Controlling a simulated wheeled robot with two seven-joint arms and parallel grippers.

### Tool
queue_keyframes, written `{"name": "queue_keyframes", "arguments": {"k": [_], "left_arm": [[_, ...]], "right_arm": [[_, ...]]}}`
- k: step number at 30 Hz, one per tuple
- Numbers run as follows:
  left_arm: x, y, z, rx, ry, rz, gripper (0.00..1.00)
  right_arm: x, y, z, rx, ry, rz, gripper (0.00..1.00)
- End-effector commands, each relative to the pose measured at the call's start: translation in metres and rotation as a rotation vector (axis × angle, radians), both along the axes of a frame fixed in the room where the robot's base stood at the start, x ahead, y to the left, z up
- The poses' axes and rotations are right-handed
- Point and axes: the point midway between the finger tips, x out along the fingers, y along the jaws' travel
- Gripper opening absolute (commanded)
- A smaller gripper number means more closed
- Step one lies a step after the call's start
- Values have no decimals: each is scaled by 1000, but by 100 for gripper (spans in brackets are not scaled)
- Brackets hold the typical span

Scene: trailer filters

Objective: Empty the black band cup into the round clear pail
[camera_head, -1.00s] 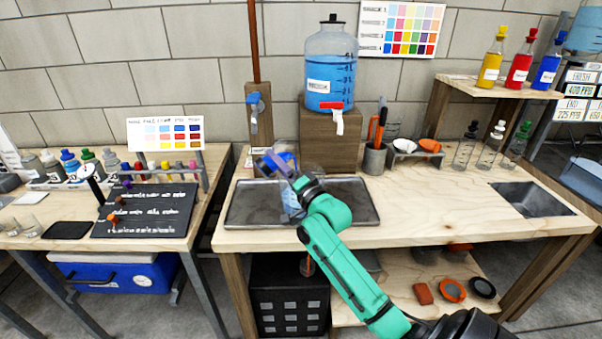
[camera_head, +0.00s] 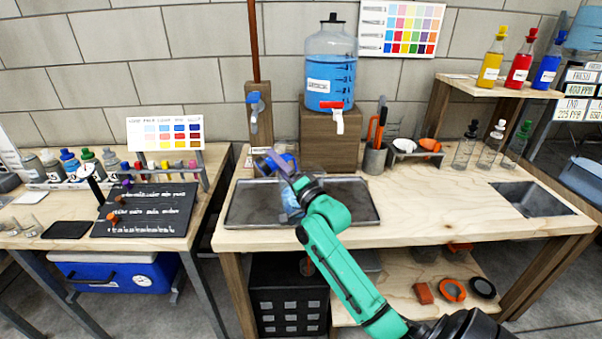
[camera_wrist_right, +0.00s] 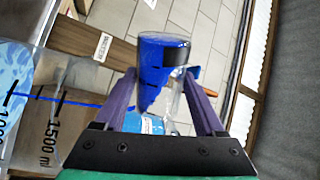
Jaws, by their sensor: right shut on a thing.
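My right gripper (camera_head: 280,166) is over the metal tray. It is shut on the black band cup (camera_wrist_right: 163,68), whose clear wall shows between the fingers (camera_wrist_right: 162,100) in the right wrist view. Dark blue liquid lies along one side of the cup, and the cup is strongly tilted. The round clear pail (camera_wrist_right: 80,75), with black ml marks and light blue liquid, is beside the cup at left in that view. A thin dark blue streak crosses in front of it from near the cup. In the head view the pail (camera_head: 289,203) is mostly hidden behind my wrist. My left gripper is out of view.
The metal tray (camera_head: 350,205) lies on the wooden bench. A blue-water jug (camera_head: 330,70) with a red tap stands on a wood block behind. A pen holder (camera_head: 374,160) is to its right. The bench between there and the sink (camera_head: 532,200) is mostly clear.

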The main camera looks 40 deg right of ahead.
Motion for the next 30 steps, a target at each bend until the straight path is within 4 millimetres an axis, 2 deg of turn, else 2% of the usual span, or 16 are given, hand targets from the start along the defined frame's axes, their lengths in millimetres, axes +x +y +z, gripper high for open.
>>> {"name": "queue_keyframes", "arguments": {"k": [30], "left_arm": [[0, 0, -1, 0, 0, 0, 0]], "right_arm": [[0, 0, -2, 70, -7, -1, 5]]}}
